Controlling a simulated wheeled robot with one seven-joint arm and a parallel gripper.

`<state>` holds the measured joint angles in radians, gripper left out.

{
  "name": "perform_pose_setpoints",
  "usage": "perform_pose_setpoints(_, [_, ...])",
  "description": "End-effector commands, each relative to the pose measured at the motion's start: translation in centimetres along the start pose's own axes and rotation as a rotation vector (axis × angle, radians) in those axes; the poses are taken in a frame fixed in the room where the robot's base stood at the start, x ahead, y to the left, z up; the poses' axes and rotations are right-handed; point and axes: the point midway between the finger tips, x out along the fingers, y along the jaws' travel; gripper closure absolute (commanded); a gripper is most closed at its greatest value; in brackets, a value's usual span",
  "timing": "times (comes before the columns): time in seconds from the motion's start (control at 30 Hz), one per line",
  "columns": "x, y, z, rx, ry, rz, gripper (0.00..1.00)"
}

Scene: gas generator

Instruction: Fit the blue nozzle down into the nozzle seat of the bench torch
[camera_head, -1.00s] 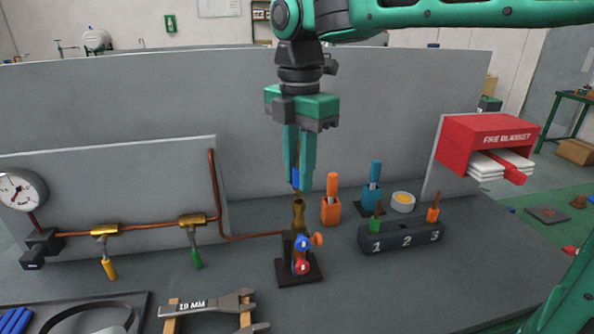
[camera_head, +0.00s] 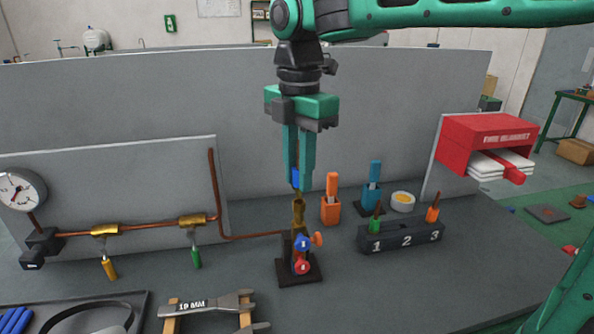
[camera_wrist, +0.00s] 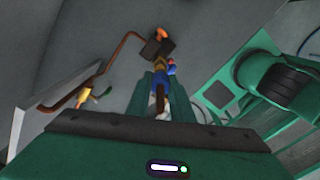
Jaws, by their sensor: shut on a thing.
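My gripper (camera_head: 299,186) points straight down over the bench torch, its fingers shut on the blue nozzle (camera_head: 295,178). Only a narrow strip of blue shows between the fingers in the head view. The bench torch (camera_head: 300,248) stands upright on a dark base, with a blue knob marked 1, a red knob and an orange knob. Its brass nozzle seat (camera_head: 298,211) is at the top, right below the fingertips. The nozzle's lower end is close above or at the seat; I cannot tell whether they touch. In the wrist view the nozzle (camera_wrist: 170,69) lines up roughly with the torch.
A numbered block (camera_head: 401,238) holds a green and an orange nozzle in slots 1 and 3; slot 2 is empty. Orange (camera_head: 331,208) and blue (camera_head: 371,194) holders stand behind the torch. A copper pipe (camera_head: 255,236) runs in from the left. A wrench (camera_head: 212,304) lies in front.

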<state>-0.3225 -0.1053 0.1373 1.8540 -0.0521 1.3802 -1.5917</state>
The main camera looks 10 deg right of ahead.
Motion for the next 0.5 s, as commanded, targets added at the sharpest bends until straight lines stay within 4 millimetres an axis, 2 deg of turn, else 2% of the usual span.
perform_pose_setpoints(0.5, [1.00, -0.02, 0.00, 0.000, 0.000, -0.001, 1.00])
